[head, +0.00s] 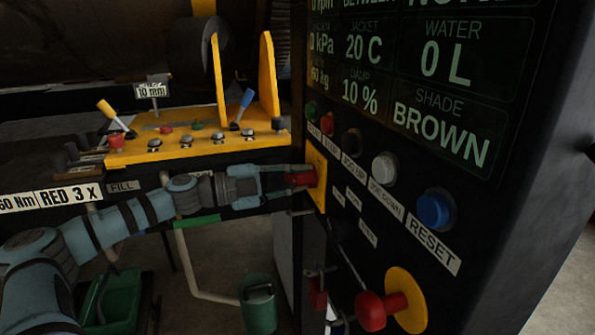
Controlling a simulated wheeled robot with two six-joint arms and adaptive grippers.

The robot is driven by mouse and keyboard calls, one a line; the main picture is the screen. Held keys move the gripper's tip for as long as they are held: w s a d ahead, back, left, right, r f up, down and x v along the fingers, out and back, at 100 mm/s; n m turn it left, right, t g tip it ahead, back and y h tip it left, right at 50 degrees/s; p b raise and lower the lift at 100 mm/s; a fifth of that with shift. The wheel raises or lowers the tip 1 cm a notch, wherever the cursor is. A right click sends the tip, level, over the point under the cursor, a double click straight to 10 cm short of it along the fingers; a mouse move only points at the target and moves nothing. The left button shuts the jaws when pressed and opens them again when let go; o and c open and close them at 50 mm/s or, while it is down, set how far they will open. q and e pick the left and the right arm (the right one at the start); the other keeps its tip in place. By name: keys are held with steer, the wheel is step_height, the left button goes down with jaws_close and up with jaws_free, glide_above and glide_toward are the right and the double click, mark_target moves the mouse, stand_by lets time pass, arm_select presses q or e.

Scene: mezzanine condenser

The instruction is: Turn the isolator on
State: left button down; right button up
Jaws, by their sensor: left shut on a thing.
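The isolator is a red handle (303,179) on a yellow plate (318,172), on the left part of the black control panel. My left arm reaches across from the left, and my left gripper (282,181) is shut on the red handle. The fingers cover part of the handle, so I cannot tell its exact turn position. My right gripper is not in view.
A blue RESET button (436,209) and other push buttons sit right of the isolator, below a lit display (440,80). A red mushroom knob (371,311) sticks out below. A yellow bench panel (190,148) with levers stands behind my arm. A green bucket (258,306) is on the floor.

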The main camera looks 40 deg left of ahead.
arm_select(q)
steer(key=shift+n+p, duration=0.5)
steer(key=shift+n, duration=1.5)
steer(key=c, duration=1.4)
jaws_free()
steer(key=shift+c, duration=0.2)
